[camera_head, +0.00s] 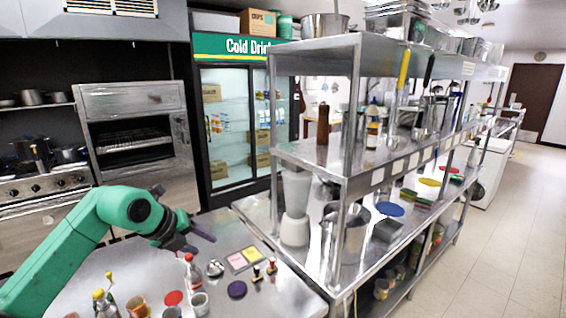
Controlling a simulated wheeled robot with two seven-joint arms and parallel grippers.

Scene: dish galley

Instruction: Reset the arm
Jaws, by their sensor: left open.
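My green left arm comes in from the left. Its dark left gripper (194,240) hangs above the steel counter (215,213) at the lower middle of the head view. The jaws are open, and I see nothing held between them. A bottle with a red cap (191,272) stands just below the gripper in the picture; how far apart they are is hard to tell. My right gripper is not in view.
Several small items crowd the counter's front, including a yellow-topped bottle (103,302), a cup (200,303), a purple disc (237,289) and sticky notes (243,259). A steel shelf rack (340,180) stands on the right. Open floor (500,230) lies beyond it.

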